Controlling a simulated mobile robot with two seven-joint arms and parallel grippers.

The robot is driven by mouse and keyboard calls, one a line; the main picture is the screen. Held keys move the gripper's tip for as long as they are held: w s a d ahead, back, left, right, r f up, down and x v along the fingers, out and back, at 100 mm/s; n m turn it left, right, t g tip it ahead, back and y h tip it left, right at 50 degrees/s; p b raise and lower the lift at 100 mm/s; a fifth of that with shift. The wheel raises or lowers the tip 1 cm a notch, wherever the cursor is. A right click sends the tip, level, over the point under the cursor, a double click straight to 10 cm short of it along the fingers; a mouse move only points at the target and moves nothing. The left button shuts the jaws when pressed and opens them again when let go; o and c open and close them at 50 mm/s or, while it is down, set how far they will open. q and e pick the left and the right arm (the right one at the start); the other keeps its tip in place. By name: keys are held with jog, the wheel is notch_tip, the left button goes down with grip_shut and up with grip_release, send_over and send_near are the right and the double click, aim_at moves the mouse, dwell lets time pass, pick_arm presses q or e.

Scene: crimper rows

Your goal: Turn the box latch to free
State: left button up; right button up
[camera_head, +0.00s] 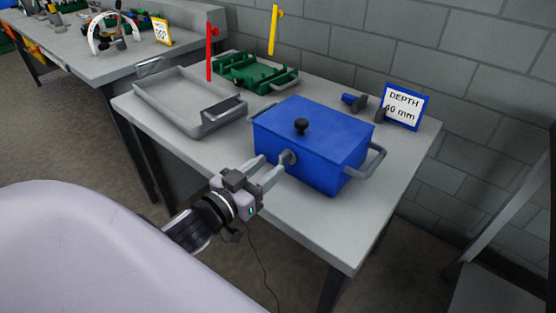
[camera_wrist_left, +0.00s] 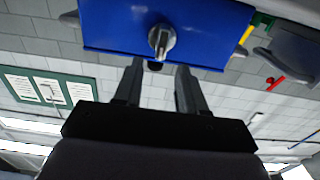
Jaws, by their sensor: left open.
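The blue box (camera_head: 325,145) stands on the grey table, with a black knob (camera_head: 301,127) on its lid and grey side handles. Its grey latch (camera_head: 287,157) is on the front face; in the left wrist view the latch (camera_wrist_left: 162,40) is a round metal piece with a lever. My left gripper (camera_head: 275,165) is open in front of the latch. Its fingertips point at the box front, close to the latch. In the left wrist view the fingers (camera_wrist_left: 160,72) are apart, with nothing between them, and the latch shows beyond their tips. I cannot tell whether they touch it. My right gripper is out of view.
A grey tray (camera_head: 172,103) and a green crate (camera_head: 250,72) stand left of and behind the box. Red (camera_head: 209,50) and yellow (camera_head: 273,30) posts rise nearby. A blue sign (camera_head: 404,106) stands at the back right. The table front (camera_head: 335,225) is clear.

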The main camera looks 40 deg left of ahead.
aim_at(281, 158)
pick_arm(q)
jog(key=shift+w+d, duration=0.2)
jog(key=shift+w, duration=1.8)
jog(key=shift+c, duration=0.3)
grip_shut()
